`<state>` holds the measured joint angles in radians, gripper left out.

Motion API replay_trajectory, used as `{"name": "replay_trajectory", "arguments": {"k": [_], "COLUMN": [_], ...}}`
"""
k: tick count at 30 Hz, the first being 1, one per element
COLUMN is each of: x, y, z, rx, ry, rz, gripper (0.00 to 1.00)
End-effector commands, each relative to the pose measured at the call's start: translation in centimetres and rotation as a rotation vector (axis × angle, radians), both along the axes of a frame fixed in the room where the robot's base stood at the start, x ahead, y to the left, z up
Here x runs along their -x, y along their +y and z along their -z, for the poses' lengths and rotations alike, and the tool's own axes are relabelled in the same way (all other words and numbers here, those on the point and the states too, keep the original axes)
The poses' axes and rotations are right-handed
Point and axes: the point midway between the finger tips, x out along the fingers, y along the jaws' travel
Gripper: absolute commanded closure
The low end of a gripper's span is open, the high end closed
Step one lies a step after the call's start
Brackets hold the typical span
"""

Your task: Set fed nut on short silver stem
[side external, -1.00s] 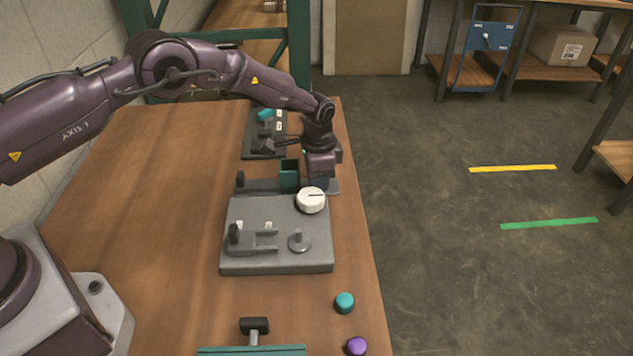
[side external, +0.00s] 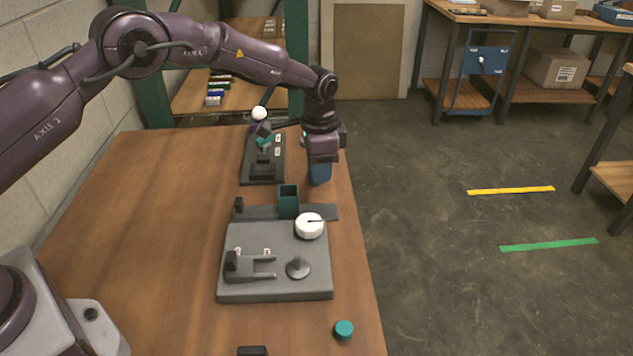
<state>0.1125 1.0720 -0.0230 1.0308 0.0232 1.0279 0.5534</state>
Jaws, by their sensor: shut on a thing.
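My gripper (side external: 320,175) points down, raised above the right end of the feed rail (side external: 323,212). A teal feeder block (side external: 288,201) stands on the rail, left of and below my gripper. A short stem (side external: 298,261) stands upright on a round grey foot on the grey fixture plate (side external: 275,288), nearer the camera than my gripper. No nut can be made out on it.
A dark tray of parts (side external: 262,172) is behind. A teal cap (side external: 344,330) lies in front. The table's left side is clear.

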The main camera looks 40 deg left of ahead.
Motion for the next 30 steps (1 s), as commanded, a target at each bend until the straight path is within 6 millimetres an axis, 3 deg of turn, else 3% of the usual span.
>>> {"name": "replay_trajectory", "arguments": {"k": [2, 5, 12, 18, 21, 30], "x": [0.2, 2.3, 9.2, 13.8, 14.9, 15.0], "y": [-1.5, -4.0, -8.1, -8.6, -8.2, -8.2], "z": [-1.8, -3.2, -4.1, -3.1, -2.3, -0.4], "rx": [0.003, 0.003, -0.001, -0.004, -0.006, -0.001], "ry": [-0.015, -0.009, 0.003, 0.016, 0.023, 0.011], "rz": [0.028, 0.077, 0.141, 0.138, 0.121, 0.096], "gripper": [0.95, 0.95, 0.95, 0.95, 0.95, 0.95]}}
